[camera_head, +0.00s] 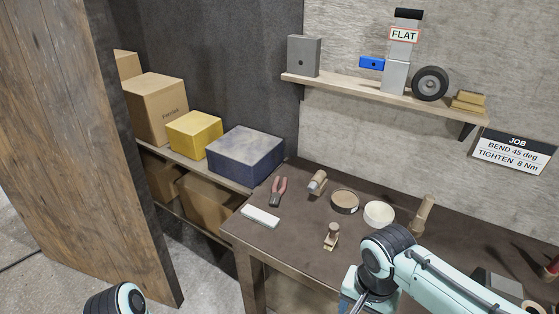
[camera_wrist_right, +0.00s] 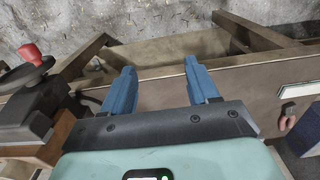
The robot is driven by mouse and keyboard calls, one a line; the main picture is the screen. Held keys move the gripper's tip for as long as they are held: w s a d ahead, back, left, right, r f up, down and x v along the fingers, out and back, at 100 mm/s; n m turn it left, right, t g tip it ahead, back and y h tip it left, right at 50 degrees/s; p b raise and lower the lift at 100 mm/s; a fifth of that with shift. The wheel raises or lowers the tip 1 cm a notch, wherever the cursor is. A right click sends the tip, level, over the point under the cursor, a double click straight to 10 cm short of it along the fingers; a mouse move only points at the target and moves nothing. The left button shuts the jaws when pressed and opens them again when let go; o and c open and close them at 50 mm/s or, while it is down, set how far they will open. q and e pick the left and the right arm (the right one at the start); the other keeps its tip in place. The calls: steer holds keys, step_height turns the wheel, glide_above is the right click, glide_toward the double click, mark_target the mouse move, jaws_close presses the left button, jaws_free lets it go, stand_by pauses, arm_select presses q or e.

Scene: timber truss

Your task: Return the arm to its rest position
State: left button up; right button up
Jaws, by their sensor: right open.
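My right arm (camera_head: 385,250) reaches in from the lower right of the head view, bent in front of the workbench. In the right wrist view my right gripper (camera_wrist_right: 160,68) has its two blue fingers spread, with nothing between them. The fingers point at a brown wooden board and timber members (camera_wrist_right: 160,52) beyond; I cannot tell the exact gap. Only a dark and pale round joint of my left arm (camera_head: 118,300) shows at the bottom left of the head view. My left gripper is not in view.
The workbench (camera_head: 290,240) carries pliers (camera_head: 278,190), a white block (camera_head: 260,216), a round tin (camera_head: 344,201) and a white bowl (camera_head: 379,214). A wall shelf (camera_head: 380,96) hangs above. A wooden panel (camera_head: 80,150) stands left. A red-knobbed device (camera_wrist_right: 30,55) is left of the right gripper.

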steer(key=w+a+f+n+g+y, duration=0.1)
steer(key=a+f+y, duration=0.1)
steer(key=f, duration=1)
steer(key=w+a+f+n+y, duration=0.1)
steer(key=a+f, duration=0.1)
steer(key=f, duration=0.9)
steer(key=s+f, duration=0.7)
steer(key=f, duration=0.2)
steer(key=s+f, duration=0.6)
steer(key=f, duration=0.4)
steer(key=shift+s+d+f+y, duration=0.2)
steer(key=shift+s+d+y, duration=0.05)
steer(key=shift+s+y, duration=0.15)
steer(key=shift+w, duration=0.1)
